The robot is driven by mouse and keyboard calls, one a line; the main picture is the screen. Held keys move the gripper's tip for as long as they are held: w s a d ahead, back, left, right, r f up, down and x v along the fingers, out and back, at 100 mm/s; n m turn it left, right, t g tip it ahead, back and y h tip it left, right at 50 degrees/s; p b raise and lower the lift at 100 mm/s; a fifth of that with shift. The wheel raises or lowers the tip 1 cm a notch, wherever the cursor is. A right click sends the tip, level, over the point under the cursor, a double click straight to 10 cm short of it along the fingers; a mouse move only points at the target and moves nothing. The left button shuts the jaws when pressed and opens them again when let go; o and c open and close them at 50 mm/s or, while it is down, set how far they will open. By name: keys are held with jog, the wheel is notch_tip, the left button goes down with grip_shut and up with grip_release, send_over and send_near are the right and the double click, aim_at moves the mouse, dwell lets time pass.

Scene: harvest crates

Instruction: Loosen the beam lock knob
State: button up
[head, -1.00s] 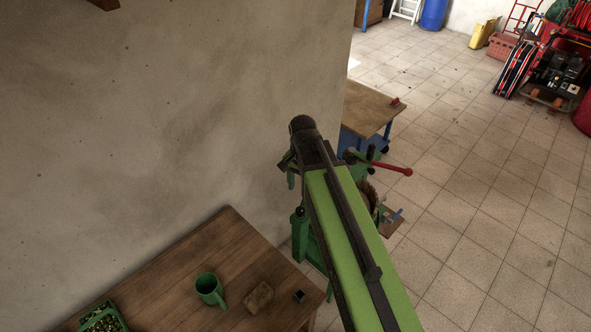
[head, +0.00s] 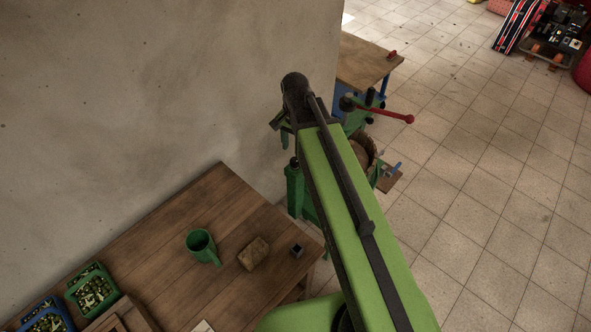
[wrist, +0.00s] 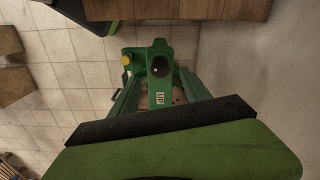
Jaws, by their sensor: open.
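In the wrist view a green metal stand (wrist: 157,85) shows below me, bearing a dark round knob-like part (wrist: 160,66), a small yellow knob (wrist: 127,60) and a label reading UP. I cannot tell which one is the beam lock knob. The stand's green post (head: 293,190) shows in the head view by the table's far end, partly behind my arm. My gripper (head: 283,125) is at the dark end of my green arm, above and beyond the post, small and partly hidden. It is open, with nothing seen in it and apart from the stand.
A plaster wall (head: 150,90) is close on the left. A red lever (head: 385,114) sticks out right. Tiled floor (head: 480,200) is free.

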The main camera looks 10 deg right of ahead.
aim_at(295, 160)
notch_tip(295, 160, down, 7)
jog(key=b, duration=0.5)
jog(key=shift+f+b, duration=0.2)
jog(key=shift+b, duration=0.2)
jog(key=shift+r, duration=0.15)
